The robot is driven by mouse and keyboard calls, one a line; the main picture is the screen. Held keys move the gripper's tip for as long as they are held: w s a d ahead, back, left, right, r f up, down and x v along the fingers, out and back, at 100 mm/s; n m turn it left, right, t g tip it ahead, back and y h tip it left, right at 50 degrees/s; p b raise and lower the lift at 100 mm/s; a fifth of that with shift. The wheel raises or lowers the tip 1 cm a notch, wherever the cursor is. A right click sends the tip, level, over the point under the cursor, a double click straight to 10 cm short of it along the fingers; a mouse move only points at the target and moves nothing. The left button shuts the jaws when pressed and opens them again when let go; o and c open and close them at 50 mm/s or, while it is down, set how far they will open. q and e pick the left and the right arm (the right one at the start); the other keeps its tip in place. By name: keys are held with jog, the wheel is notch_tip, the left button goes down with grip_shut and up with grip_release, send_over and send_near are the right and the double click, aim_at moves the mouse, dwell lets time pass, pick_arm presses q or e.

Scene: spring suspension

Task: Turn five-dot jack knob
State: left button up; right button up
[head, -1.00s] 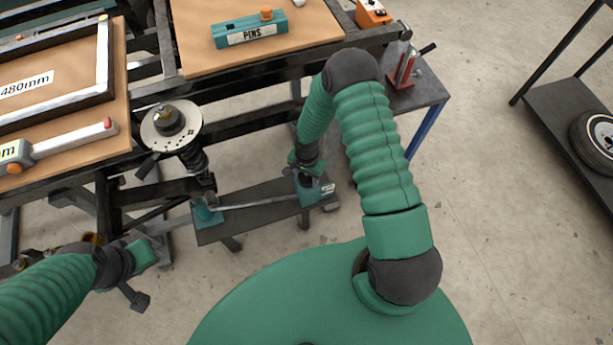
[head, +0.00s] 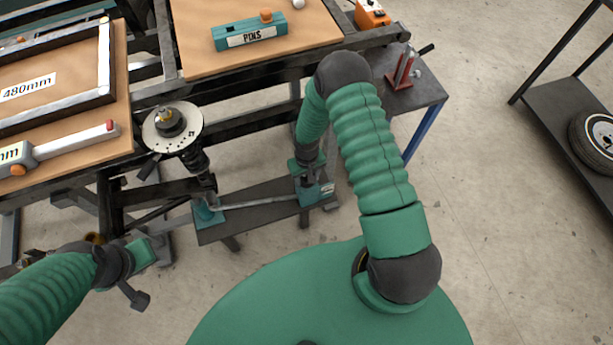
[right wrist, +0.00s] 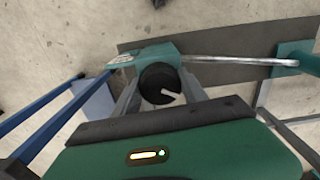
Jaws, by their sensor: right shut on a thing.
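The jack stands on a low dark bench (head: 255,218), with a teal block (head: 207,213) at its left end, another at its right end and a pale metal bar (head: 255,203) between them. Its black round knob (right wrist: 159,84) with a white pointer mark shows in the right wrist view, on the teal jack body (right wrist: 160,52). My right gripper (right wrist: 160,92) is shut on the knob, one grey finger on each side. In the head view, my right wrist hides the knob. No dots are readable. My left gripper (head: 160,247) is low at the left; its jaws are unclear.
A spring strut with a pale round plate (head: 172,127) stands left of the bench, near the black frame. A workbench with a teal PINS box (head: 249,31) is behind. A side table with a red tool (head: 403,68) stands right.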

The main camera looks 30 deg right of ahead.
jog(key=n, duration=0.6)
jog(key=shift+w+r+n+p, duration=0.15)
jog(key=shift+w+n+p, duration=0.15)
jog(key=shift+p, duration=0.05)
jog(key=n, duration=0.6)
jog(key=shift+p, duration=0.35)
jog(key=n+p, duration=0.1)
jog(key=n, duration=0.5)
jog(key=shift+n, duration=0.4)
jog(key=n, duration=0.5)
jog(key=shift+n+p, duration=0.4)
jog(key=o, duration=1.4)
jog(key=shift+s, duration=0.1)
